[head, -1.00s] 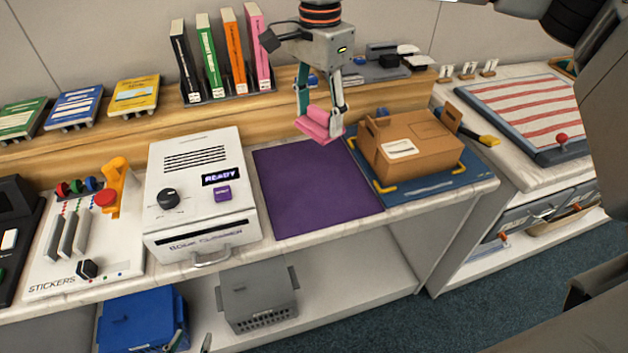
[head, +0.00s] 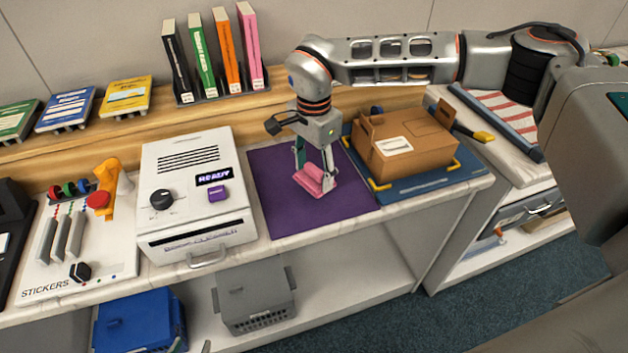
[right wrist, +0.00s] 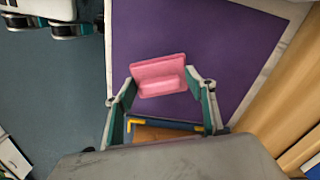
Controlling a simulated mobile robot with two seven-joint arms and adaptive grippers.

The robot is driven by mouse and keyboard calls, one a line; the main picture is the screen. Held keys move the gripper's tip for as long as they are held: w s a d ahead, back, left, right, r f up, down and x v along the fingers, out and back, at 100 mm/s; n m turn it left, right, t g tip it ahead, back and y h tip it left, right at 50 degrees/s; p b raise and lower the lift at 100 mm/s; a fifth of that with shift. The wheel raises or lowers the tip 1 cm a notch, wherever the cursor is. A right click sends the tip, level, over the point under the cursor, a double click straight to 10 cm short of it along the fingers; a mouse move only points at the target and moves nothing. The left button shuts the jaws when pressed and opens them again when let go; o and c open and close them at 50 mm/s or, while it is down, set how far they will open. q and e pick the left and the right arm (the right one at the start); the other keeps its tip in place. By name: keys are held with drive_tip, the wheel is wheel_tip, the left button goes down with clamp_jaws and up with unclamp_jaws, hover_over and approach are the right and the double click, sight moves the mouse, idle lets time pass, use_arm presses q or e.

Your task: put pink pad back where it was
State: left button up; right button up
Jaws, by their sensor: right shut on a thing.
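The pink pad (head: 312,182), with a raised grip ridge, is held between the fingertips of my right gripper (head: 315,173). It is over the purple mat (head: 275,205) on the counter, low or at its surface; I cannot tell whether it touches. In the right wrist view the pad (right wrist: 158,70) sits in front of the purple mat (right wrist: 200,45), with the fingers on its ridge at both sides. My left gripper (head: 192,346) shows only its fingertips at the bottom edge of the head view, apart and empty.
A white machine reading READY (head: 195,165) stands left of the mat. A cardboard box (head: 410,145) on a blue mat (head: 400,192) stands close at right. Upright books (head: 230,60) stand on the shelf behind. Bins (head: 255,300) sit below the counter.

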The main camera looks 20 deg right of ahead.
sight(314, 182)
drive_tip(key=shift+f, duration=1.8)
drive_tip(key=shift+f, duration=0.1)
drive_tip(key=o, duration=1.2)
wheel_tip(314, 182, up, 12)
drive_tip(key=shift+r, duration=0.15)
drive_tip(key=shift+s, duration=0.1)
